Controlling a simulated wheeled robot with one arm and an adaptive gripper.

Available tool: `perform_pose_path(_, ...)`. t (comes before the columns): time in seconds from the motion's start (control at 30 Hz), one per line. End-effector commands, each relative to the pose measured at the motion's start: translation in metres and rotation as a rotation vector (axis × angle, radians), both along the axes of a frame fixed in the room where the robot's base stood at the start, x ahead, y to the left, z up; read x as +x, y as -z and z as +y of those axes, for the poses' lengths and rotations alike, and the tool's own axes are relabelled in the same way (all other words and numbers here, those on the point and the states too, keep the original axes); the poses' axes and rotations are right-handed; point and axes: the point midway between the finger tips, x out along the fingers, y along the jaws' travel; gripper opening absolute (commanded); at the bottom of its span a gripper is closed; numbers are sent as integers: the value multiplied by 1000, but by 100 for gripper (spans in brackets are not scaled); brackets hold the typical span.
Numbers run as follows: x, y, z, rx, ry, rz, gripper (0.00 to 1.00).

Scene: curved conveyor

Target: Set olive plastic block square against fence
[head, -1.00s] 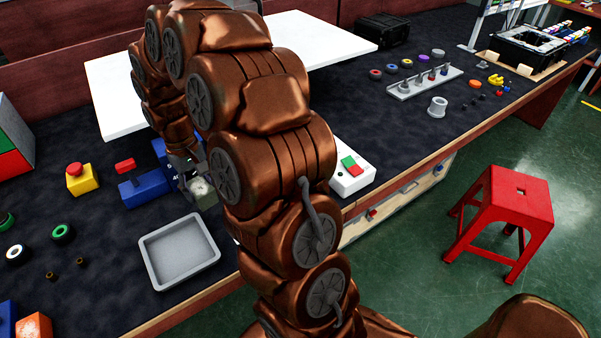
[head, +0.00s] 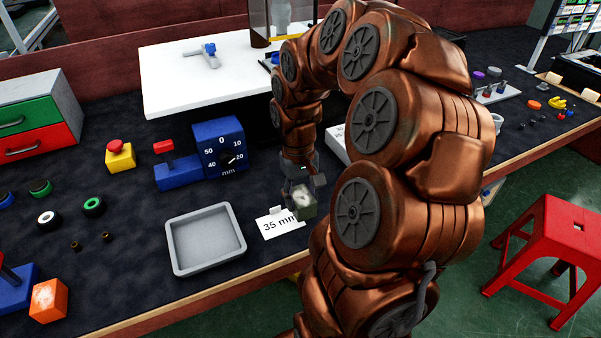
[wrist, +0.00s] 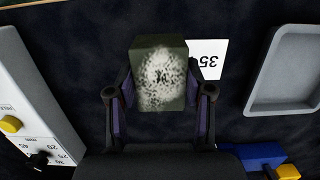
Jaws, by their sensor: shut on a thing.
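The olive plastic block (head: 304,205) has a pale speckled patch on one face. My gripper (head: 301,187) is shut on it, beside the white card marked 35 mm. In the wrist view the block (wrist: 160,75) sits between the two fingers (wrist: 158,98), and the card shows just to its right. Whether the block touches the table I cannot tell. Which part is the fence I cannot tell.
A grey tray (head: 172,240) lies left of the 35 mm card (head: 272,225). A yellow block with a red button (head: 120,157) is farther left. A white panel (head: 336,146) is partly hidden behind my arm. Dark table is clear between fixture and tray.

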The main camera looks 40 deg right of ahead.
Motion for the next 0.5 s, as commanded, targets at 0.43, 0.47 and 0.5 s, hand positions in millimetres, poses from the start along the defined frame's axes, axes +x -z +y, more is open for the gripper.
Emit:
perform_pose_path(0.43,58,6,-32,2,1,0,7)
perform_pose_path(0.47,61,6,-34,2,0,0,7)
perform_pose_path(0.5,66,6,-36,1,0,0,7)
